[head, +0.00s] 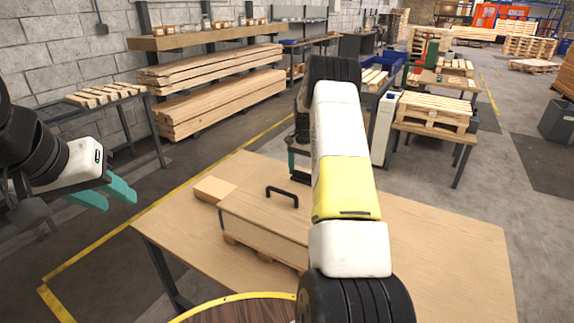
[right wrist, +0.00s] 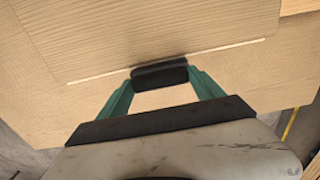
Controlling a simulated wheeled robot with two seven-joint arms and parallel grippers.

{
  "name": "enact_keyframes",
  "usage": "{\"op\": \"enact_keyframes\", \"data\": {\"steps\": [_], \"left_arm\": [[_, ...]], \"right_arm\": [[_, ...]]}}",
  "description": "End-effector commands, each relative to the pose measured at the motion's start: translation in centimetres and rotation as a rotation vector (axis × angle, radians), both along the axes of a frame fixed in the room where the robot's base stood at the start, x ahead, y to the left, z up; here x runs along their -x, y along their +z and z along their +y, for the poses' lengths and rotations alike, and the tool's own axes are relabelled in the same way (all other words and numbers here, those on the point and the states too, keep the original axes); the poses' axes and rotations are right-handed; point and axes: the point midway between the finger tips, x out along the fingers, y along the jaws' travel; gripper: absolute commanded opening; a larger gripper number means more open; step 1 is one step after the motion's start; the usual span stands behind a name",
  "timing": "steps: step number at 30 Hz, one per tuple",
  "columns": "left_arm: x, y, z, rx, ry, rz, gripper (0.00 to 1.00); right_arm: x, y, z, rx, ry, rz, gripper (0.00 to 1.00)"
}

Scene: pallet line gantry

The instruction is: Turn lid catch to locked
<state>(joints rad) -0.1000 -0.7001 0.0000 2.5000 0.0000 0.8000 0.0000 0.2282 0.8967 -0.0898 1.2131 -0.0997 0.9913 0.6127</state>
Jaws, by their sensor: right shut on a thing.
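A pale wooden crate (head: 262,232) with a flat lid (head: 255,205) and a black bar handle (head: 282,194) sits on the table. In the right wrist view, my right gripper (right wrist: 160,80) has its two teal fingers closed on a small black catch (right wrist: 160,71) against the wood, by a thin pale seam line. The catch's underside and exact turn angle are hard to tell. In the head view my right arm hides the crate's right part, and the catch does not show. My left gripper (head: 119,200) is open and empty, left of the table.
The wooden table (head: 450,240) is clear to the right. A pale wood block (head: 214,189) lies at the crate's left. A round dark wood top with a yellow rim (head: 235,297) is at the front. Stacked planks (head: 220,103) and a bench with slats (head: 105,94) stand behind.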

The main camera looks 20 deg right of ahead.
Motion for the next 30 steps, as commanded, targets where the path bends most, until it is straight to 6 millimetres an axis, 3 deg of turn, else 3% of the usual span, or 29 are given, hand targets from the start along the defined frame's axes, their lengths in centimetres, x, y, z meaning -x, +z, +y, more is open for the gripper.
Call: {"op": "enact_keyframes", "data": {"steps": [11,30], "left_arm": [[0.00,0.00,0.00,0.000,0.000,0.000,0.35],[0.00,0.00,0.00,0.000,0.000,0.000,0.35]], "right_arm": [[-0.01,0.07,0.01,-0.001,0.100,-0.001,0.36],[-0.03,0.11,-0.01,0.000,0.669,-0.001,0.36]]}}
